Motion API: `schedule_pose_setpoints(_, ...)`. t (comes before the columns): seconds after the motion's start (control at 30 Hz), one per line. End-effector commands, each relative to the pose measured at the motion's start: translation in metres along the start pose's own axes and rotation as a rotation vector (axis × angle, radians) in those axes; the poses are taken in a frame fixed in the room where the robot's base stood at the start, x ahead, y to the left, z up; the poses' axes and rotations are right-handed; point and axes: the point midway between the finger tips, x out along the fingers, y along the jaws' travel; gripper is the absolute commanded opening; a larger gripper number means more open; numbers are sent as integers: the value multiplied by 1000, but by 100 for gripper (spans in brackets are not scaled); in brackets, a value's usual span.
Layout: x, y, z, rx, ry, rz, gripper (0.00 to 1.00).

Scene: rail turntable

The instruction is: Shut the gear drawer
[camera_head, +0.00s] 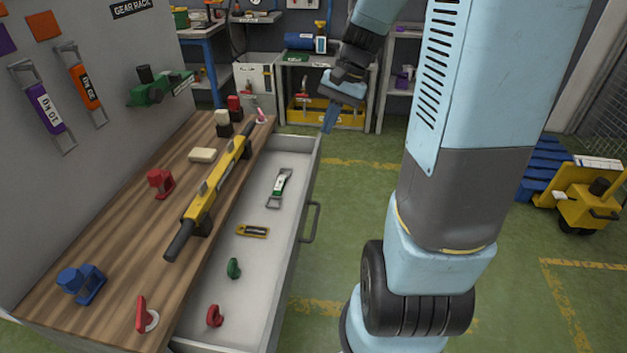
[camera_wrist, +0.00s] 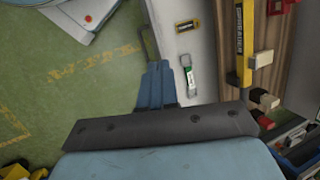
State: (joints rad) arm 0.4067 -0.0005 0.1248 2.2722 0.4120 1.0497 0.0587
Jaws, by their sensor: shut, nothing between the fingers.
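The gear drawer (camera_head: 268,240) is pulled out from the wooden-topped cabinet in the head view, and its light interior (camera_wrist: 184,48) shows in the wrist view. Its dark handle (camera_head: 311,222) is on the front panel, facing right. Inside lie a green-and-silver tool (camera_head: 280,187), a yellow tool (camera_head: 252,231), a green piece (camera_head: 233,268) and a red piece (camera_head: 214,315). My gripper (camera_head: 329,122) is shut and empty, pointing down near the far end of the drawer front. In the wrist view my gripper (camera_wrist: 158,68) shows its blue fingers together; whether they touch the drawer cannot be told.
The wooden top (camera_head: 110,262) holds a long yellow tool (camera_head: 217,182), a blue piece (camera_head: 82,284) and several small red and pale pieces. Green floor (camera_head: 350,200) is clear right of the drawer. A yellow cart (camera_head: 586,198) stands at the far right.

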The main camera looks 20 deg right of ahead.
Motion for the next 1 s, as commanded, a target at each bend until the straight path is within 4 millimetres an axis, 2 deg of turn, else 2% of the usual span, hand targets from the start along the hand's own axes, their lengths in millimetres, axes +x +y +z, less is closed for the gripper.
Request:
schedule_pose_setpoints(0.1,16,7,-24,85,-68,-44,0)
schedule_pose_setpoints(0.47,63,30,-86,320,-260,-200,0)
schedule_pose_setpoints(1.0,143,84,-168,676,-527,-502,0)
